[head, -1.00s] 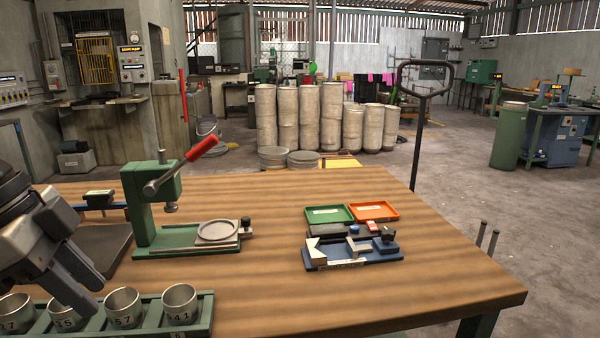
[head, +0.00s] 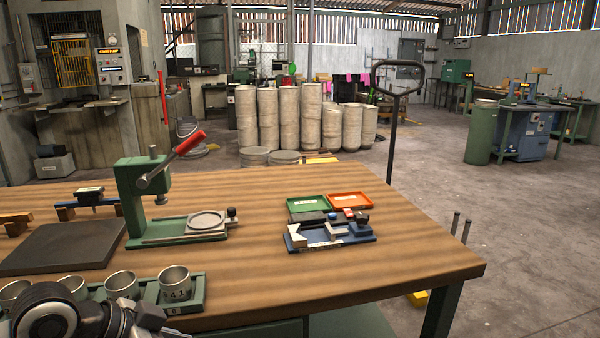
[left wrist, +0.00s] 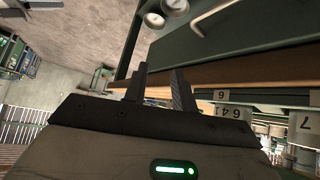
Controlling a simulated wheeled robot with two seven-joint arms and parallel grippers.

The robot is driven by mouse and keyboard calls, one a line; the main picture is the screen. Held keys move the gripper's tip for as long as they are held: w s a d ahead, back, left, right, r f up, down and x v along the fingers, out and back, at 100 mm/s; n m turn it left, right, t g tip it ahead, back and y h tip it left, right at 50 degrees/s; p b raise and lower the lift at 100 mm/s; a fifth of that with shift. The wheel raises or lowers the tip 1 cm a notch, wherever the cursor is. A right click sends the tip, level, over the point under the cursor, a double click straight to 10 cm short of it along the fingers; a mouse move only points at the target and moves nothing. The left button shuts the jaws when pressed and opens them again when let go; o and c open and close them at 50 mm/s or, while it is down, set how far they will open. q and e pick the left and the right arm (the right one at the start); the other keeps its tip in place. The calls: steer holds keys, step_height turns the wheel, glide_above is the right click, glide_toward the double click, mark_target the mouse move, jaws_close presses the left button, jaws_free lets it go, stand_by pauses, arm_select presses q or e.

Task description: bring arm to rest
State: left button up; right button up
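My left arm shows at the bottom left of the head view, low in front of the green cup tray (head: 200,303); its fingertips are not clear there. In the left wrist view my left gripper (left wrist: 160,80) has two dark fingers apart with nothing between them. It is beside the table's edge (left wrist: 225,72), apart from the numbered cups (left wrist: 303,125). My right gripper is in neither view.
Several metal cups (head: 174,283) stand in the tray. A green lever press (head: 150,195) and a dark mat (head: 65,248) are behind it. A blue fixture (head: 330,236) and green (head: 308,202) and orange (head: 350,200) trays sit to the right. The table's front right is clear.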

arm_select(q)
steer(key=s+d+f+n+t+y, duration=0.1)
steer(key=s+d+f+n+t, duration=0.1)
steer(key=s+f, duration=0.4)
steer(key=s+d+f+n+t+y, duration=0.2)
steer(key=s+f+n, duration=0.3)
steer(key=f, duration=0.6)
steer(key=shift+s+t, duration=0.65)
steer(key=shift+t, duration=0.15)
